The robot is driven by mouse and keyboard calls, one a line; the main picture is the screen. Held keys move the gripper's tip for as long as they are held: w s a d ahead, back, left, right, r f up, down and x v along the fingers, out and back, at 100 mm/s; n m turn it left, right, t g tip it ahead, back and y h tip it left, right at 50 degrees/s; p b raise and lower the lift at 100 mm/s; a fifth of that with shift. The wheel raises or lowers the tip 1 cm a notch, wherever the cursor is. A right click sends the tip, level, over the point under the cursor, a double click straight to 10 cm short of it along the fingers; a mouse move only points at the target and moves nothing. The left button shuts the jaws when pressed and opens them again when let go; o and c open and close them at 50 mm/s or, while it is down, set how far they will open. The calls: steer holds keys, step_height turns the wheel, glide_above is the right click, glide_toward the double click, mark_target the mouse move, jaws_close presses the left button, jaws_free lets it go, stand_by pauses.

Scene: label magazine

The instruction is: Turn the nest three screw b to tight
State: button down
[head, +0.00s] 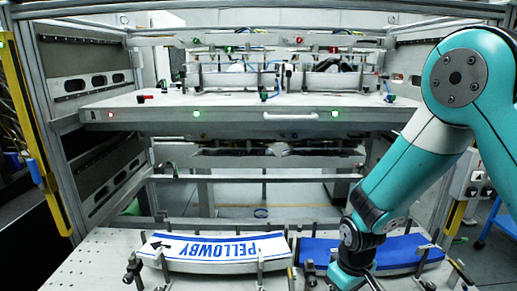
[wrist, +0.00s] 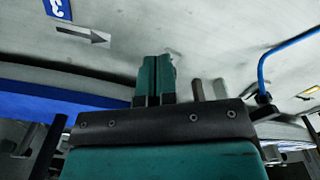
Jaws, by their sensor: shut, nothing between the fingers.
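My gripper (wrist: 154,78) shows in the wrist view with its two teal fingers closed together, empty, pointing at a pale plate. A blue tag with a white 3 (wrist: 57,9) and a grey arrow (wrist: 84,36) are on that plate at the upper left. Two short grey posts (wrist: 209,90) stand just right of the fingertips; I cannot tell whether either is screw b. In the head view my arm reaches down to the right-hand nest, which holds a blue label (head: 401,250). The fingertips are hidden or cut off there, and I cannot make out screw b.
A nest with a white PELLOWBY label (head: 215,250) lies left of my arm, with upright clamps close by. A shelf (head: 250,116) with green and red lights crosses above. In the wrist view a bent blue rod (wrist: 266,70) stands right of the fingers.

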steer(key=shift+s+a+f+p, duration=0.35)
steer(key=shift+s+f+p, duration=0.4)
steer(key=shift+p, duration=0.1)
stand_by(0.7)
steer(key=shift+s+d, duration=0.25)
step_height(320, 180, up, 6)
steer(key=p, duration=0.6)
steer(key=shift+w+r, duration=0.2)
steer(key=shift+w, duration=0.1)
